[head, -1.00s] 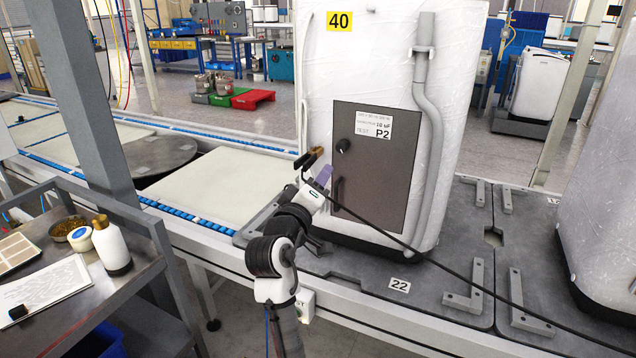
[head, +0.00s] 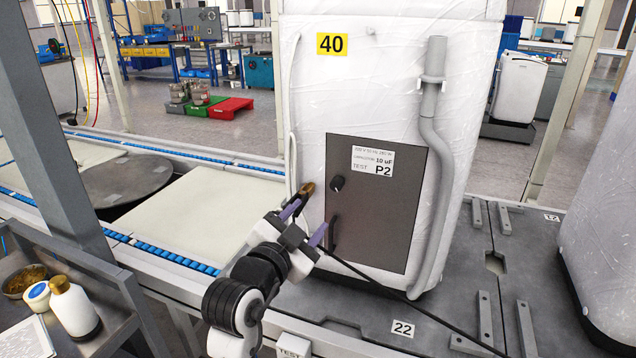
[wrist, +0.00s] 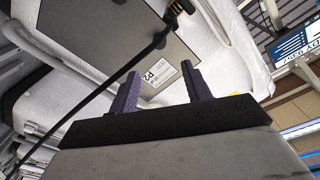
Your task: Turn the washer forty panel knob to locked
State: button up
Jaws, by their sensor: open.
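The washer marked 40 (head: 460,60) stands wrapped in white film. Its dark grey panel (head: 375,235) carries a P2 label (head: 373,161). In the wrist view, the gripper (wrist: 162,90) has both fingers spread in front of the panel (wrist: 100,35) and label (wrist: 158,75). I cannot make out the knob there.
A black cable (head: 440,327) runs from near my gripper across the washer's base; it also crosses the wrist view (wrist: 90,92). A brass-coloured tip (head: 307,188) is beside the knob. A grey pipe (head: 432,150) runs down the washer's right. A cart (head: 115,335) stands at lower left.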

aim_at(335, 186)
jog(key=p+x, duration=0.3)
jog(key=x, duration=1)
jog(key=shift+p, duration=0.3)
jog(key=c, duration=1)
